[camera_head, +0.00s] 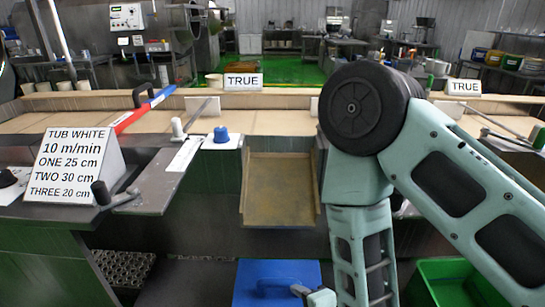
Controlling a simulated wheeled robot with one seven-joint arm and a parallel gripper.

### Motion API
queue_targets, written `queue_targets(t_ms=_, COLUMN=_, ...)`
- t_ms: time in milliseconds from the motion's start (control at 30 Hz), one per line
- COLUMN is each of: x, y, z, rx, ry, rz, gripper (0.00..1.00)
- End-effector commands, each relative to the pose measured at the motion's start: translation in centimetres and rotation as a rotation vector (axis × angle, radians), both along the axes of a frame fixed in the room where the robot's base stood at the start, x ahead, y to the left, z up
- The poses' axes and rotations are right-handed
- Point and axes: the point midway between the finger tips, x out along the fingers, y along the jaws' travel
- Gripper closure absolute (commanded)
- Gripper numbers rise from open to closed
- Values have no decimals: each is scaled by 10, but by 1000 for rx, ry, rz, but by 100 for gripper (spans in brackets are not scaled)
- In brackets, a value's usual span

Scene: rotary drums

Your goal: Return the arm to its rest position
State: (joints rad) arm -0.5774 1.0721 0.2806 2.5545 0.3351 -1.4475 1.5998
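My mint-green arm fills the right half of the head view. Its upper link comes in from the right edge and rises to a large black round joint. From there a lower link drops straight down past the bottom edge. A small pale green part of my arm shows at the bottom, in front of the blue box (268,275). My gripper is not visible, so whether it is open or holds anything does not show.
A long bench bears a brown tray (280,190), a blue knob (221,134), a red-and-blue bar (143,109) and a white sign (78,160). A green crate (455,284) sits low at right, beside my arm.

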Motion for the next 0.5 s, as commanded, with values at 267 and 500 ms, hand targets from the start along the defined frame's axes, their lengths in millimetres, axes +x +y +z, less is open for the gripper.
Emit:
queue_targets(t_ms=267, x=-2, y=24, z=57, rx=-320, ry=67, rz=416, gripper=52)
queue_targets(t_ms=500, x=-33, y=14, z=115, rx=-599, ry=80, rz=869, gripper=52)
